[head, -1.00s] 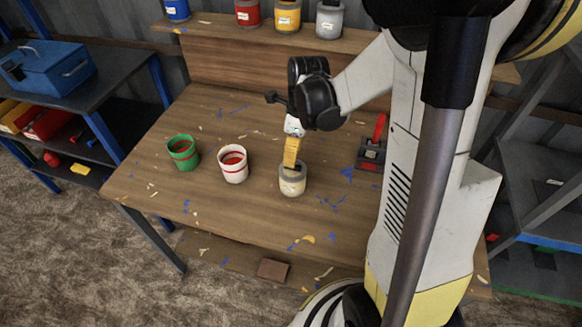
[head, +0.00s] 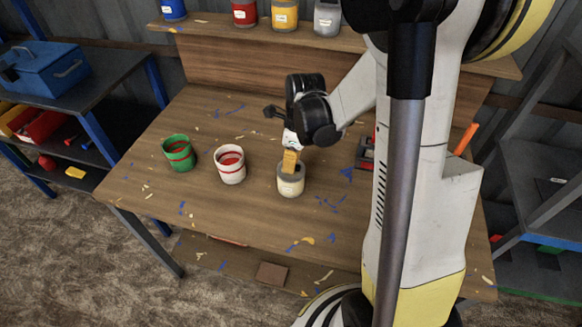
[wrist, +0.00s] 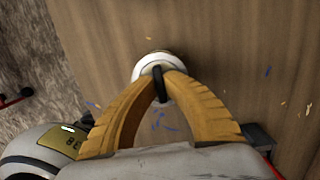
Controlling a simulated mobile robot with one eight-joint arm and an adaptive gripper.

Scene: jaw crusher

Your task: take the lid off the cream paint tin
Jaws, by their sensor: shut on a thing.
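The cream paint tin (head: 291,187) stands upright on the wooden workbench, with a grey top. My gripper (head: 290,170) is directly above it, its yellow fingers pointing down at the top. In the wrist view my gripper (wrist: 160,72) has its fingertips closed on a dark, upright piece at the lid. The pale round top of the cream paint tin (wrist: 147,66) shows just beyond the fingertips. The lid appears to be at the tin's mouth; I cannot tell whether there is a gap beneath it.
Several tins line the back shelf (head: 225,28). A dark holder (head: 365,155) lies to the right. The front of the bench is mostly clear, with paint flecks.

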